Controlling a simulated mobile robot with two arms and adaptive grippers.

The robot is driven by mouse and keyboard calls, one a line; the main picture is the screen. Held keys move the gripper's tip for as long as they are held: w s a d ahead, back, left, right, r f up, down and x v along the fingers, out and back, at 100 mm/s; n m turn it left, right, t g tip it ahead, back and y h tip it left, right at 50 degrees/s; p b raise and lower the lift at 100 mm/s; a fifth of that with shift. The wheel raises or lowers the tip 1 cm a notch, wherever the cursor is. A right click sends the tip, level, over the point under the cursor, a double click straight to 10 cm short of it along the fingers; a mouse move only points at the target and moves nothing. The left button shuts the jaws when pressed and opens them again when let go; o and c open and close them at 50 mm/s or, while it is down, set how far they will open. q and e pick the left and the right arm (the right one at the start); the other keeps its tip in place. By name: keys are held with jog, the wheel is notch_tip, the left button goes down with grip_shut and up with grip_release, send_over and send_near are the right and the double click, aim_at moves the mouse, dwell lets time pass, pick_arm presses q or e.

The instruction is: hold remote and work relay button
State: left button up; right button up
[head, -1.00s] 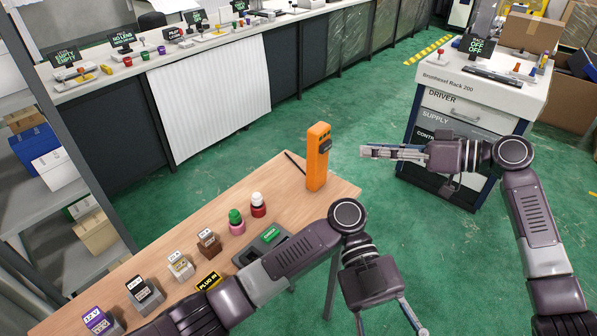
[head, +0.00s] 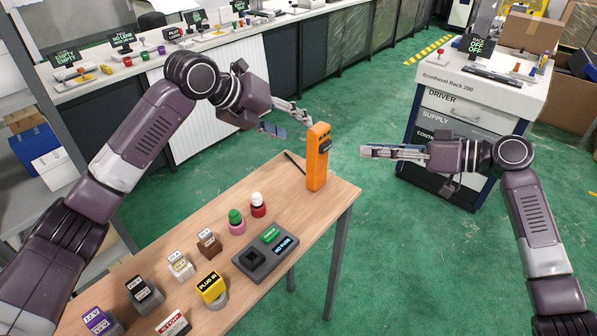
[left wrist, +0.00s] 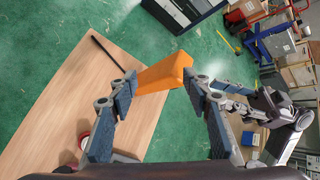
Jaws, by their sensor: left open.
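The orange remote (head: 317,170) stands upright near the table's far right corner, with dark buttons and a dark piece near its top. My left gripper (head: 290,124) is open just left of and beyond the remote's top. In the left wrist view the remote (left wrist: 165,74) shows between the two open fingers; contact cannot be told. My right gripper (head: 368,152) is right of the remote, clear of it, pointing left; its finger gap is unclear. A green button (head: 236,215) on a pink base and a red-and-white button (head: 258,204) stand on the table. No label reading relay is legible.
The wooden table (head: 335,195) also carries a grey CHECK box (head: 262,255), a yellow PLUG IN block (head: 211,287) and several labelled blocks. A thin black stick (head: 294,162) lies beside the remote. A drawer cabinet (head: 455,110) stands behind my right arm.

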pick_arm(q)
jog(key=w+a+t+y, duration=0.2)
jog(key=w+a+t, duration=0.2)
jog(key=w+a, duration=0.1)
jog(key=m+t+h, duration=0.1)
jog(key=m+h, duration=0.2)
jog(key=m, duration=0.5)
send_near(310, 167)
jog(key=x, duration=0.5)
jog(key=shift+w, duration=0.15)
jog(key=shift+d+f, duration=0.2)
jog(key=shift+w+d+f, duration=0.1)
jog(key=shift+w+d, duration=0.1)
jog(key=shift+w, duration=0.1)
jog(key=shift+x, duration=3.3)
